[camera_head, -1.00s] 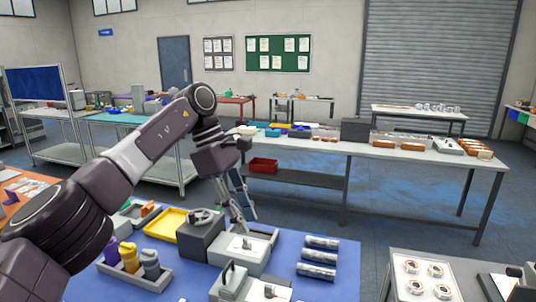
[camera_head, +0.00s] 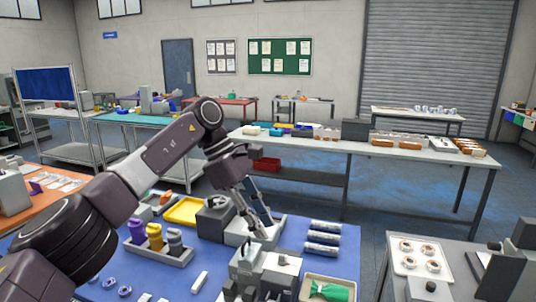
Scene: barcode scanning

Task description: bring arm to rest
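My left arm reaches in from the left over the blue-topped bench (camera_head: 208,257). My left gripper (camera_head: 267,228) points down above the grey blocks near the bench's middle. Its two fingers are apart, and nothing shows between them. I cannot tell whether the fingertips touch the grey block (camera_head: 250,232) beneath. My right gripper and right arm are not in view.
A grey rack (camera_head: 160,252) of bottles, a yellow tray (camera_head: 187,210) and several silver cylinders (camera_head: 322,238) surround the gripper. A tray with a green item (camera_head: 331,291) lies at front right. A grey side table (camera_head: 452,262) stands at right.

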